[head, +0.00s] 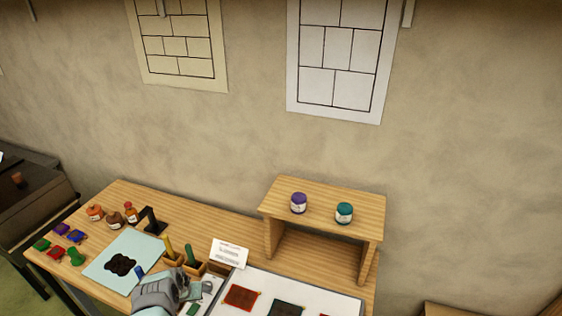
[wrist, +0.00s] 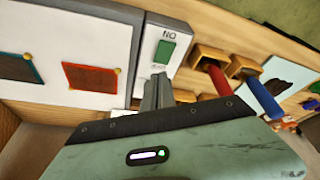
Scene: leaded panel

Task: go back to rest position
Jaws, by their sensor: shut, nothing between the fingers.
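My gripper (head: 196,290) is at the bottom of the head view, low over the front of the wooden workbench. In the wrist view its fingertips (wrist: 160,90) are together with nothing between them. They point at a white plate (wrist: 149,72) marked "NO" with a green rectangle (wrist: 164,51). I cannot tell whether they touch it. My gripper hides part of the bench in the head view.
A white board (head: 262,284) with coloured squares lies right of my gripper. Wooden holders (head: 194,268) with upright handles stand just behind it. A shelf (head: 325,205) carries a purple jar (head: 299,203) and a teal jar (head: 344,213). A pale blue mat (head: 104,267) lies left.

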